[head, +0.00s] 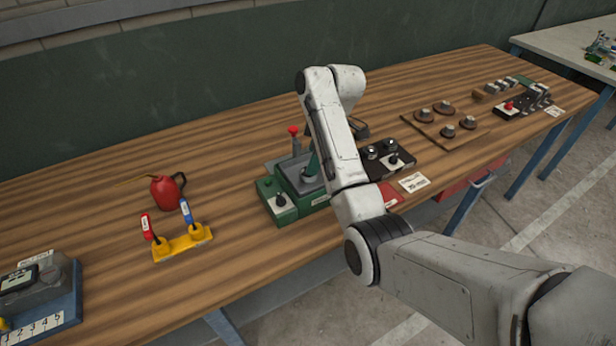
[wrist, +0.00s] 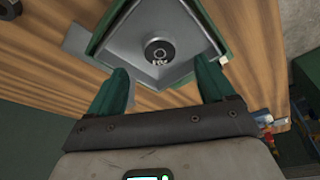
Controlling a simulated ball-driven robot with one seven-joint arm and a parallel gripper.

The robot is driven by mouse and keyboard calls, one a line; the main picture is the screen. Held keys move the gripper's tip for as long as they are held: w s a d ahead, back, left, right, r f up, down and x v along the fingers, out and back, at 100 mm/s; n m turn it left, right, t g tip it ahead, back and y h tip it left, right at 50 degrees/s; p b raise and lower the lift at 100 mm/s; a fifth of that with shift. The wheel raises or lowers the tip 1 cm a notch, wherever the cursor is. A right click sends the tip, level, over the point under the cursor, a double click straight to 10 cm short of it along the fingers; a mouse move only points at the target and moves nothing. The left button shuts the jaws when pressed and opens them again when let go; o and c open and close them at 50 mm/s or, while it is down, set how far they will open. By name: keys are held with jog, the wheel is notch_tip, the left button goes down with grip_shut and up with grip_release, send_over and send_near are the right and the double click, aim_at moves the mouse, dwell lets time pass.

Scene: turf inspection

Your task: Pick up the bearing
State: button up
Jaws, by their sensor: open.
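I cannot tell the height left between fingertips and bearing.
A red-topped lever (head: 294,135) stands at the fixture's back, and a green box with a knob (head: 281,204) at its front left. A black knob panel (head: 372,162) is close on the right. A yellow stand (head: 182,244) and red oil can (head: 166,190) are left, with bare wood between.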

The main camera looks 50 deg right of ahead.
jog(key=shift+p+x, duration=0.7)
jog(key=shift+x, duration=1.95)
jog(key=c, duration=1.4)
jog(key=shift+r, duration=0.1)
